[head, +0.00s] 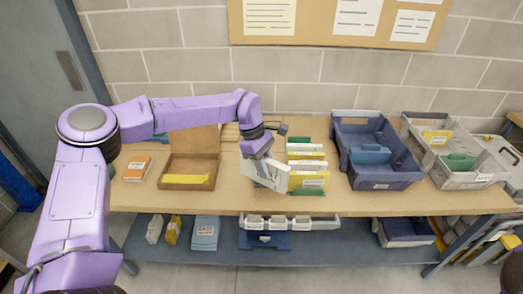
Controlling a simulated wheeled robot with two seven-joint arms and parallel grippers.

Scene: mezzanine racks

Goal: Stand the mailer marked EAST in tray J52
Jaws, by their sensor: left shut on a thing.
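My left gripper (259,157) reaches over the middle of the table and is shut on a pale, whitish mailer (268,177). The mailer is tilted, just left of a row of upright yellow, white and green mailers (308,181). Part of it is hidden by the gripper, and I cannot read any marking on it. A dark blue tray (409,169) stands to the right with a blue item inside. The tray labels are too small to read. My right gripper is not in view.
An open cardboard box (189,185) with a yellow item and an orange-and-white packet (136,169) lie to the left. The lower shelf (340,257) holds bins and packets. The table's front strip is mostly clear.

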